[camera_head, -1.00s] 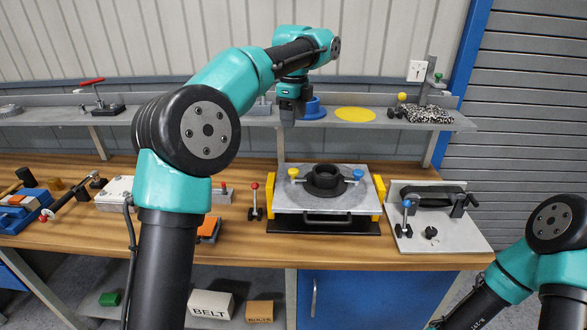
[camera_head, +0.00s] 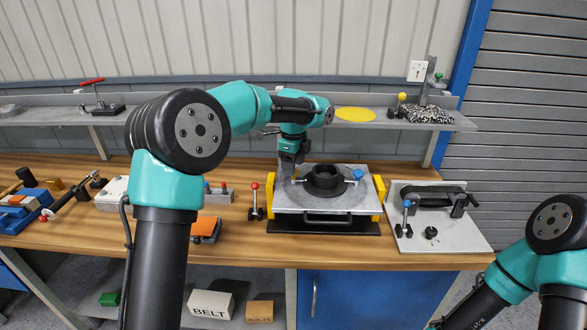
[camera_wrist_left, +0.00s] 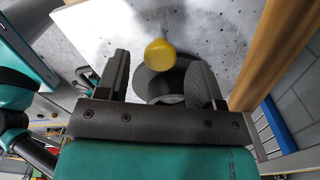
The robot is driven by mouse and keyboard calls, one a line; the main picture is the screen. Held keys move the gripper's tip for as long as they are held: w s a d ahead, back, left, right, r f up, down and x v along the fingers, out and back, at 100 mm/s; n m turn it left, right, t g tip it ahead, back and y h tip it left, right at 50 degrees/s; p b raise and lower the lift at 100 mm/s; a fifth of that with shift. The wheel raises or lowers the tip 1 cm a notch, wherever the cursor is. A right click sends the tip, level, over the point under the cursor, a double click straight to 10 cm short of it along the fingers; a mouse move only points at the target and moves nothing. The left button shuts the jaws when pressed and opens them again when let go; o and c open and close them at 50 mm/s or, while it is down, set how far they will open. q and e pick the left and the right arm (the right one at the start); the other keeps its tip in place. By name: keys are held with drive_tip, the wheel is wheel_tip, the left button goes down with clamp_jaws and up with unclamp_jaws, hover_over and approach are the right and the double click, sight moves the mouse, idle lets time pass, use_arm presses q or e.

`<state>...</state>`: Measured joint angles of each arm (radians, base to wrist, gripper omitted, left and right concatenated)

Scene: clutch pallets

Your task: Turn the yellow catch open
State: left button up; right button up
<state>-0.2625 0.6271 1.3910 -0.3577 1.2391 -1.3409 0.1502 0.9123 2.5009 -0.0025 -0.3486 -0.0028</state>
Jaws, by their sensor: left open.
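The yellow catch is a lever with a yellow ball (camera_wrist_left: 160,52), on the left side of a round black ring (camera_head: 325,178) on a grey plate (camera_head: 345,205). In the head view my left gripper mostly hides the yellow catch. A matching blue-knobbed lever (camera_head: 357,175) is at the ring's right. My left gripper (camera_head: 288,174) points down above the plate's left part. In the left wrist view its fingers (camera_wrist_left: 160,72) are apart, with the yellow ball showing between their tips; I cannot tell the height gap. My right gripper is out of view.
The plate sits between yellow side blocks (camera_head: 379,188). A red-knobbed lever (camera_head: 255,200) stands close on the left. A grey fixture (camera_head: 440,235) with a black handle is at the right. A shelf (camera_head: 455,123) runs behind, with a yellow disc (camera_head: 355,114).

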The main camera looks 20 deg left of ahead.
use_arm(q)
drive_tip(key=shift+f, duration=0.9)
drive_tip(key=shift+c, duration=0.2)
drive_tip(key=c, duration=0.9)
